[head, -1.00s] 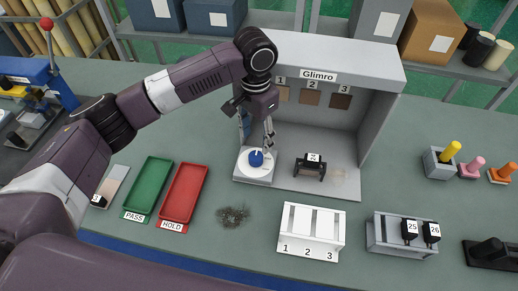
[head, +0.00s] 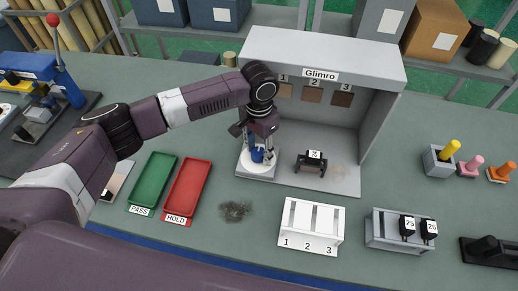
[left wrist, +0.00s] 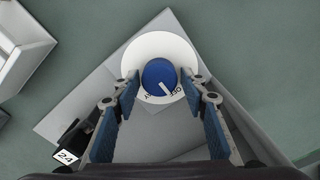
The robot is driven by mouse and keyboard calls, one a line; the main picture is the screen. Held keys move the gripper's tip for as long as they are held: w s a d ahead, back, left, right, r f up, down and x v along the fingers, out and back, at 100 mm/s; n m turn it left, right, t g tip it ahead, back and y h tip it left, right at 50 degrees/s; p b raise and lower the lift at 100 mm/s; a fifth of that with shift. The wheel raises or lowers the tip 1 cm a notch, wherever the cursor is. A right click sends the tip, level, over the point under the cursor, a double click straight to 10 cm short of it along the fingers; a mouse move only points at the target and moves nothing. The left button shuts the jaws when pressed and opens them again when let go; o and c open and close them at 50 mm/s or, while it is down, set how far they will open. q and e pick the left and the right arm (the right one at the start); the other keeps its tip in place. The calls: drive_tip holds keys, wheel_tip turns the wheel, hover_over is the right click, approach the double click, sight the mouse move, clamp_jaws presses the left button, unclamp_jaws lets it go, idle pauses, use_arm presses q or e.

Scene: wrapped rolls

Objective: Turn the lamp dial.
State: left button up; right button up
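The lamp dial is a blue knob (left wrist: 159,75) with a white pointer mark, on a white disc (left wrist: 150,47). It stands at the left front of the grey Glimro booth; the disc also shows in the head view (head: 251,168). In the left wrist view the pointer is on the near side, between partly hidden printed letters. My left gripper (left wrist: 160,82) points down over the dial, one finger on each side of the knob. The fingers are apart, with a small gap to the knob on each side. In the head view the gripper (head: 260,152) partly covers the knob. My right gripper is out of view.
A black holder labelled 24 (head: 311,161) stands on the booth floor, right of the dial. The booth walls (head: 376,135) rise behind and right. Red (head: 187,187) and green (head: 153,181) trays lie left. A white numbered rack (head: 312,226) stands in front.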

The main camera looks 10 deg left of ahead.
use_arm(q)
drive_tip(key=c, duration=0.8)
drive_tip(key=shift+o, duration=0.2)
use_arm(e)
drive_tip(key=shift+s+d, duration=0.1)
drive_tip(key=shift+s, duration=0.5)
use_arm(q)
drive_tip(key=shift+r, duration=0.1)
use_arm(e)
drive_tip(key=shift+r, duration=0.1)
use_arm(q)
drive_tip(key=shift+r+m+p, duration=0.1)
drive_tip(key=shift+m+p, duration=0.9)
drive_tip(key=shift+p, duration=0.05)
drive_tip(key=m+p, duration=0.1)
drive_tip(key=m, duration=0.1)
drive_tip(key=shift+m, duration=0.4)
drive_tip(key=m+p, duration=0.2)
drive_tip(key=m, duration=0.1)
drive_tip(key=shift+s+d, duration=0.1)
drive_tip(key=shift+m+p, duration=0.3)
drive_tip(key=shift+m, duration=1.5)
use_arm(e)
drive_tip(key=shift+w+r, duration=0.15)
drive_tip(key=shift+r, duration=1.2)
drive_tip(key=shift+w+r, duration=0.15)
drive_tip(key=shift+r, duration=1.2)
use_arm(q)
drive_tip(key=shift+m, duration=0.3)
